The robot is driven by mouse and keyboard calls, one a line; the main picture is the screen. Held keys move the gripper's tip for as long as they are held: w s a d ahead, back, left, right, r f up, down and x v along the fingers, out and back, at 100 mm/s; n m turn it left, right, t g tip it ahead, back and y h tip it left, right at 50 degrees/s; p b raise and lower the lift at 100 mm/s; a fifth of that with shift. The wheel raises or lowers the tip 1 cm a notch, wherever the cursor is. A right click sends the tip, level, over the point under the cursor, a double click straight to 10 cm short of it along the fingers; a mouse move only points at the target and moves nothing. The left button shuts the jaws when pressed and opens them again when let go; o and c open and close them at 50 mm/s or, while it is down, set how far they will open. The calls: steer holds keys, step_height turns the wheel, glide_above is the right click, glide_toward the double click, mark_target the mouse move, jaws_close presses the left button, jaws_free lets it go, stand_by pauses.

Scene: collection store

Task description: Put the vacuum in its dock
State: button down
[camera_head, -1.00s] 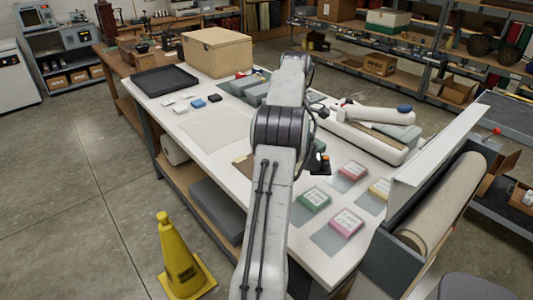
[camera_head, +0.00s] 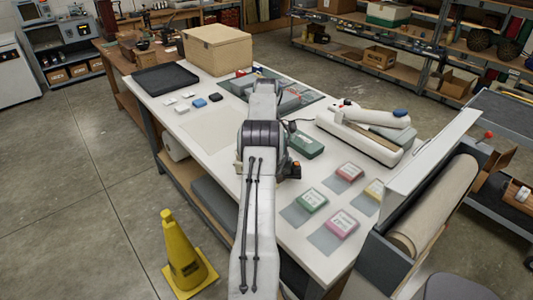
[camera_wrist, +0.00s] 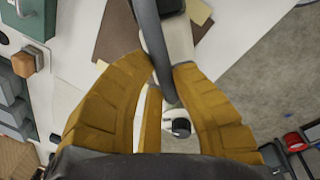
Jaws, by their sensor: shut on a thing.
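The bar looks like the handle of the vacuum. A pale body (camera_wrist: 180,40) shows beside it; most of the held thing is out of frame. In the head view my arm reaches over the white table (camera_head: 222,170) and hides the gripper and its load. I cannot pick out the dock with certainty in either view.
A white device with a blue knob (camera_head: 365,130) and a green box (camera_head: 306,145) stand right of my arm. Coloured boxes lie nearer. A black tray (camera_head: 165,79) and a wooden box (camera_head: 216,48) are at the far left. A yellow cone (camera_head: 185,250) stands on the floor.

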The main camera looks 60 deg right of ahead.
steer(key=shift+f+p, duration=1.65)
steer(key=shift+p, duration=0.5)
steer(key=c, duration=1.2)
jaws_free()
steer(key=shift+f, duration=0.1)
step_height(320, 180, up, 2)
steer(key=shift+a+r+b, duration=0.15)
steer(key=shift+r+b, duration=0.1)
steer(key=shift+b, duration=0.4)
steer(key=shift+s+a+r+b, duration=0.1)
steer(key=shift+r+b, duration=0.4)
steer(key=shift+b, duration=0.6)
step_height(320, 180, up, 8)
steer(key=a+b, duration=0.1)
steer(key=b, duration=0.1)
steer(key=shift+s+r, duration=0.2)
steer(key=shift+r, duration=0.05)
